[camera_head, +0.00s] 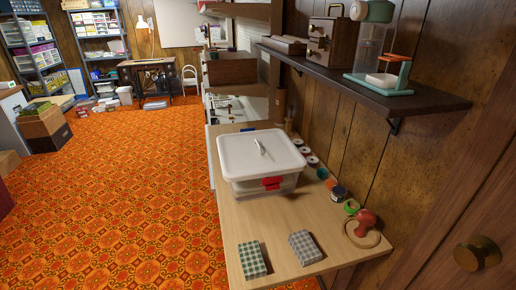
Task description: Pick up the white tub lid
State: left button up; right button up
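The white tub lid (243,153) lies flat on top of a translucent white tub (246,188) on the wooden counter. A small pale curved handle (261,147) shows near the middle of the lid. Red items (271,183) show at the tub's front right. Neither of my grippers is in view.
A green checked cloth block (252,259) and a grey checked one (305,247) lie on the counter (275,222) in front of the tub. Several spools and jars, including a dark jar (338,193), and a red knobbed object (365,223) line the right side. A dark shelf (350,82) overhangs the right.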

aim_at(245, 156)
jog(key=i+j+z, duration=0.25)
jog(key=j, duration=0.15)
jog(key=i+j+z, duration=0.25)
jog(key=j, duration=0.15)
jog(key=j+z, duration=0.25)
jog(key=j, duration=0.2)
jog(key=i+j+z, duration=0.25)
jog(key=j, duration=0.25)
jog(key=j+z, duration=0.25)
jog(key=j, duration=0.25)
jog(key=k+l, duration=0.05)
